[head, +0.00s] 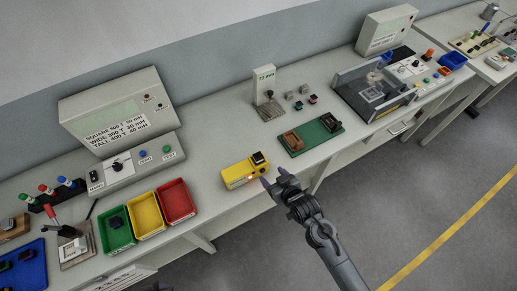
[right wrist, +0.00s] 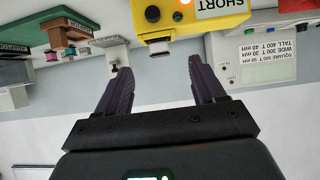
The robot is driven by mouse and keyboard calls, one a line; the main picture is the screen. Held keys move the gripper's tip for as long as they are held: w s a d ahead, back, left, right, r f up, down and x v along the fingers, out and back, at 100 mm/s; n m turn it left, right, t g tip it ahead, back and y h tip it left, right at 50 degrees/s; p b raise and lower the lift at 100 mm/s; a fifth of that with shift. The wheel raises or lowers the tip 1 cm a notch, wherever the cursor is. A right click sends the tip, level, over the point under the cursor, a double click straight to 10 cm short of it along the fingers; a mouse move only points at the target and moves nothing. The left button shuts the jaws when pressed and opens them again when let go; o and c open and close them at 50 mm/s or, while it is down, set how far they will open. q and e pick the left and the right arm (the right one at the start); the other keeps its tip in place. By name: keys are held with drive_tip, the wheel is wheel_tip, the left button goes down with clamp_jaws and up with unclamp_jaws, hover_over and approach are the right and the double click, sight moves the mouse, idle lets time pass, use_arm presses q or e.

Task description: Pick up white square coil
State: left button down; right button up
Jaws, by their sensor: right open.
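No white square coil can be made out for certain. Several small coils (head: 299,106) in grey and dark colours stand on the bench beside the upright white gauge (head: 265,84); they are too small to identify. A small dark part sits on top of the yellow tester (head: 238,175), which reads SHORT in the right wrist view (right wrist: 215,14). My right gripper (head: 273,182) is open and empty at the bench's front edge, just right of the yellow tester. Its two fingers also show apart in the right wrist view (right wrist: 160,85). My left gripper is not in view.
A green board (head: 296,148) with brown and black blocks lies behind the gripper. Green (head: 116,236), yellow (head: 138,220) and red (head: 170,196) bins stand to the left. A clear-covered machine (head: 347,91) stands right. Bare bench lies between the red bin and yellow tester.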

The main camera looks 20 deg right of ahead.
sight(259, 158)
drive_tip(key=w, duration=0.4)
drive_tip(key=w+a+f, duration=0.1)
drive_tip(key=w, duration=0.1)
drive_tip(key=shift+p, duration=0.35)
drive_tip(key=shift+d+x, duration=0.2)
drive_tip(key=shift+x, duration=1.7)
drive_tip(key=shift+w+f, duration=0.2)
drive_tip(key=shift+w, duration=0.5)
drive_tip(key=shift+c, duration=0.5)
drive_tip(key=c, duration=1)
